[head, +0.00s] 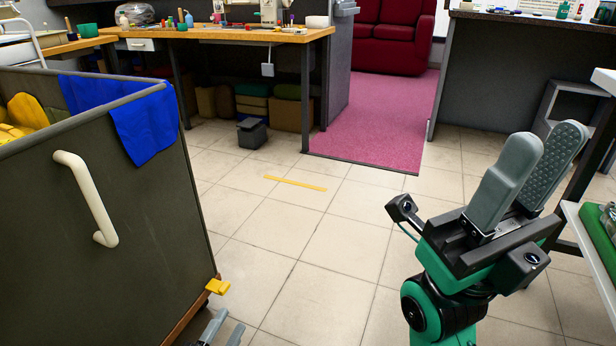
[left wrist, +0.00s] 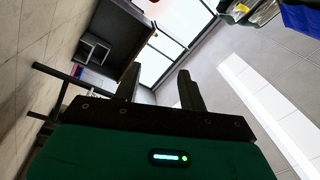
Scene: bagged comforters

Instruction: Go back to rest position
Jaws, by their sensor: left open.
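My right gripper (head: 538,160) stands raised at the right of the head view, on a green and black wrist. Its two grey fingers point up and stand apart, with the dotted inner pad of one showing, and nothing is between them. My left gripper (head: 226,329) shows only as grey fingertips at the bottom edge of the head view, beside the lower corner of the cart. In the left wrist view its two dark fingers (left wrist: 160,85) are spread wide with nothing between them.
A dark cart (head: 100,230) with a white handle, blue cloth (head: 145,120) and yellow items fills the left. A wooden desk (head: 200,33) stands behind. A shelf edge (head: 590,240) is close at the right. The tiled floor (head: 315,235) between is clear, with a yellow strip.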

